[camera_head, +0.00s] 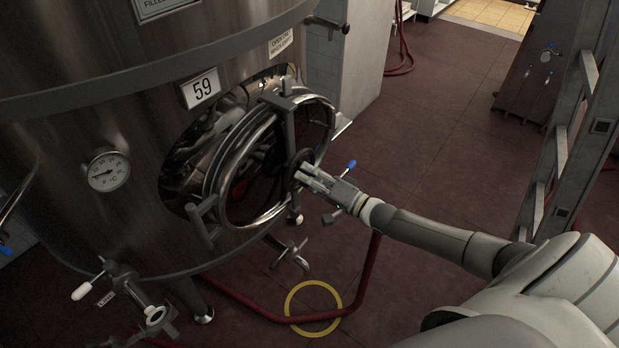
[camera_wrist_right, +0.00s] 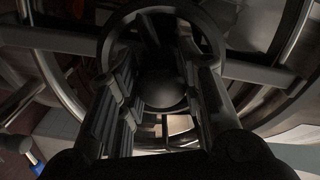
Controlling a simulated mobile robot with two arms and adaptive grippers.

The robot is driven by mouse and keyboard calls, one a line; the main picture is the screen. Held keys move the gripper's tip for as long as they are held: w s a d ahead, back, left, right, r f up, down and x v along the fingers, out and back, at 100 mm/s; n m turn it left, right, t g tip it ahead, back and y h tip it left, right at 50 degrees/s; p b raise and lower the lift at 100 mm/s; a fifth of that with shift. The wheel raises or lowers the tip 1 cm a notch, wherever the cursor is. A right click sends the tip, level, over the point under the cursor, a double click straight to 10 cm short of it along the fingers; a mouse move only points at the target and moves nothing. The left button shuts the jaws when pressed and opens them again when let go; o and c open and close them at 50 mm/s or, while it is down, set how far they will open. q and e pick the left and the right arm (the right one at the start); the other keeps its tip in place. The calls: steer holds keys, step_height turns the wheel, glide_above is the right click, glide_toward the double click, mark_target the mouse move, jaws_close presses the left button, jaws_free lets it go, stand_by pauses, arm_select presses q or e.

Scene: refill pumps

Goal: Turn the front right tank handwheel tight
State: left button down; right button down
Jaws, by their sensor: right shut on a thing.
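The tank (camera_head: 110,110) marked 59 is steel and fills the left of the head view. Its round manway door (camera_head: 225,185) hangs in front of an oval opening, with dark gaps visible around it. A small dark handwheel (camera_head: 295,162) sits at the middle of the door's bars. My right gripper (camera_head: 304,172) reaches in from the right and is shut on the handwheel. In the right wrist view its two fingers (camera_wrist_right: 165,95) lie on either side of a dark round hub (camera_wrist_right: 162,90), with the wheel's ring (camera_wrist_right: 160,14) around them. The exact finger contact is too dark to see. My left gripper is not in view.
A blue-tipped valve handle (camera_head: 351,165) shows just behind my right wrist. A red hose (camera_head: 368,270) runs across the floor below, near a yellow ring (camera_head: 313,325). A metal ladder-like frame (camera_head: 560,150) stands at right. The red floor between is mostly clear.

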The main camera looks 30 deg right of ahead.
stand_by(0.5)
steer(key=c, duration=1)
jaws_free()
steer(key=v, duration=1.2)
steer(key=shift+d, duration=0.1)
